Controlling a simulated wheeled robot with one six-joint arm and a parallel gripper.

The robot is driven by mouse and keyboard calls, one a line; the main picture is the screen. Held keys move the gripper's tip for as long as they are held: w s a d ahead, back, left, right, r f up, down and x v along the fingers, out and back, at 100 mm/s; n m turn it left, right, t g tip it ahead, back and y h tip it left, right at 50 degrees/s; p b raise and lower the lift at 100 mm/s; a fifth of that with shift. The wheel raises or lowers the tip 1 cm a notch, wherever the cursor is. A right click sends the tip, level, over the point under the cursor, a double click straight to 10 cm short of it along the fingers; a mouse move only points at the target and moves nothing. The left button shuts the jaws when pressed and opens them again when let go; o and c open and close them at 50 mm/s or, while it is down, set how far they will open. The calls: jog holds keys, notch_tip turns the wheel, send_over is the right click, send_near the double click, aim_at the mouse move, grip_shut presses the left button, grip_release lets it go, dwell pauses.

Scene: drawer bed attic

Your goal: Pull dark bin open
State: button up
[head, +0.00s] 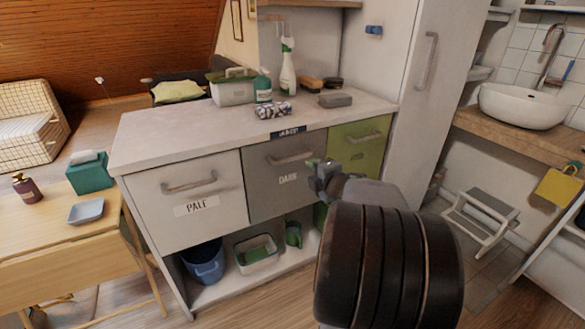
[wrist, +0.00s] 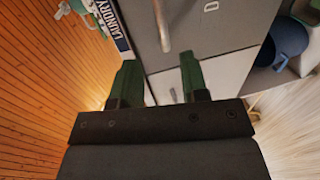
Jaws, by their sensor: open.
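The dark bin (head: 285,181) is the grey middle front in the counter, labelled DARK, and looks shut. Its bar handle (head: 291,158) runs across the upper front. My gripper (head: 319,168) is open in front of the bin's right side, near the handle's right end. In the wrist view, the grey front (wrist: 190,28) fills the top middle and the handle (wrist: 162,22) points down toward the gap between my open green-tipped fingers (wrist: 160,62). The handle appears beyond the fingertips, and nothing shows between them. I cannot tell the exact distance.
The pale bin (head: 190,207) is left of the dark one, the green bin (head: 357,150) right. A blue bucket (head: 204,263) and a white basin (head: 256,254) stand on the shelf below. Bottles and brushes stand on the countertop (head: 190,122). A step stool (head: 481,218) stands at right.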

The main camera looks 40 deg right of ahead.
aim_at(294, 159)
jog(key=b+x, duration=0.3)
jog(key=x, duration=1)
jog(key=shift+w, duration=0.1)
grip_shut()
